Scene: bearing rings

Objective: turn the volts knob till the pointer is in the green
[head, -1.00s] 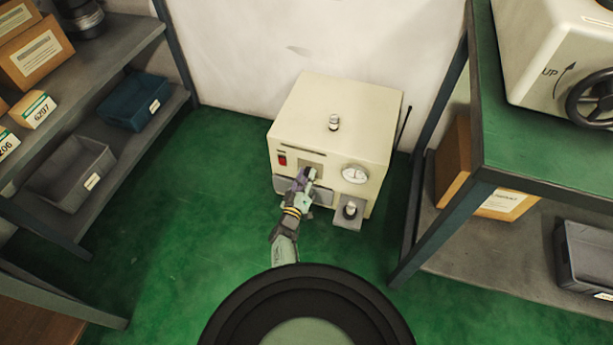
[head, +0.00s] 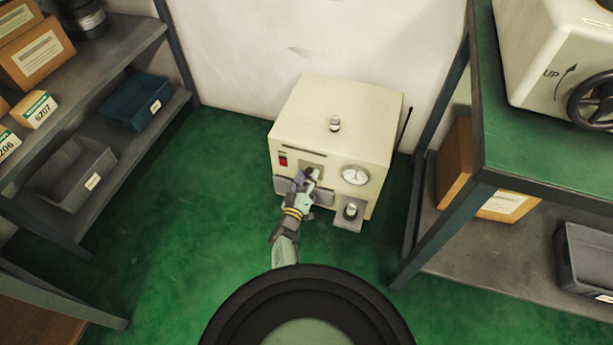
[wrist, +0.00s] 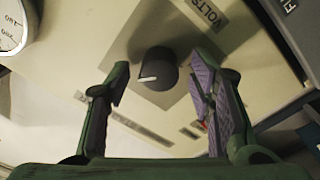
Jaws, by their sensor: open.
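The volts knob (wrist: 158,69) is dark and round with a white pointer line, on a grey plate under a VOLTS label (wrist: 205,12) in the wrist view. My gripper (wrist: 160,88) is open, with one finger on each side of the knob and gaps visible between fingers and knob. In the head view my gripper (head: 308,177) is at the front of the cream cabinet (head: 332,105) and largely covers the knob. The round white gauge (head: 355,175) is right of it; the wrist view cuts off the gauge (wrist: 10,25). Its green zone cannot be made out.
A red switch (head: 283,160) is left on the cabinet front. A small bracket with a metal post (head: 351,210) sticks out at lower right. A shelf unit (head: 150,40) stands left and a green-topped bench (head: 545,150) right. The green floor between is clear.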

